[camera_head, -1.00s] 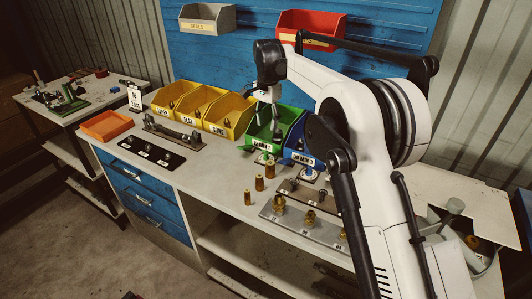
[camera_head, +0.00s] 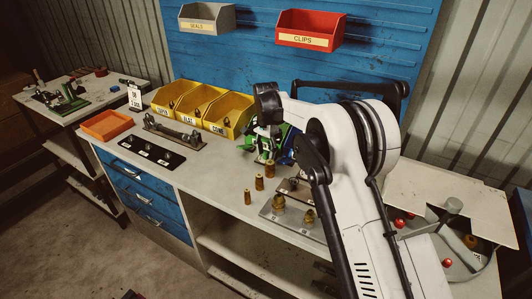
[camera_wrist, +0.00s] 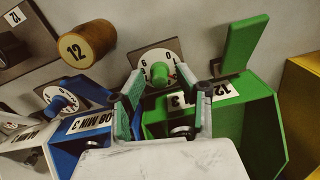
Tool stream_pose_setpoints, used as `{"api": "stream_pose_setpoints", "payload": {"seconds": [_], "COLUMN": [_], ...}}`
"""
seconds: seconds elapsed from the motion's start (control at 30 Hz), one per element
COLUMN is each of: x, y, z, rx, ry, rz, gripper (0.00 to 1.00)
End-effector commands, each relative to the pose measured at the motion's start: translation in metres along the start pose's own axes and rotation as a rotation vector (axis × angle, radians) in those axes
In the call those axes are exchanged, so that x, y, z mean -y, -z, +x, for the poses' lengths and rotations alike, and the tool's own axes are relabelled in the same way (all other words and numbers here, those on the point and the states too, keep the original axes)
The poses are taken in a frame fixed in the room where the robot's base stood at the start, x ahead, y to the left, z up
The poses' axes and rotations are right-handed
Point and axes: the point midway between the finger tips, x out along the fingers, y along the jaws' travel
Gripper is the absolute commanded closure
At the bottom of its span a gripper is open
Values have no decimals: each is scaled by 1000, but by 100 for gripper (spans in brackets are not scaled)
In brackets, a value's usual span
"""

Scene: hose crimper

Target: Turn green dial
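The green dial (camera_wrist: 160,75) is a small green knob on a white numbered plate, in the wrist view at upper centre. My gripper (camera_wrist: 160,83) is open, with one finger to each side of the knob and visible gaps between; whether the tips are at the knob's depth I cannot tell. The green bin (camera_wrist: 255,110) stands right beside the dial, with a green lever (camera_wrist: 243,45) above it. In the head view my gripper (camera_head: 268,155) is low at the green bin's front, and the dial cannot be made out there.
A blue dial (camera_wrist: 60,100) and blue bin (camera_wrist: 90,140) are close on the left in the wrist view. Yellow bins (camera_head: 228,115) stand beside my gripper. Brass pieces (camera_head: 259,182) stand on the bench in front.

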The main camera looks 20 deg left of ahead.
Motion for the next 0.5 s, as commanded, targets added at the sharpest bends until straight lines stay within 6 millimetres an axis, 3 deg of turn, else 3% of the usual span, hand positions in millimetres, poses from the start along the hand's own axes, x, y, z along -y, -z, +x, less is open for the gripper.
{"api": "stream_pose_setpoints", "payload": {"seconds": [0.37, 0.5], "x": [0, 0], "y": [0, 0], "z": [7, 7], "rx": [0, 0], "ry": [0, 0], "rz": [0, 0], "gripper": [66, 82]}}
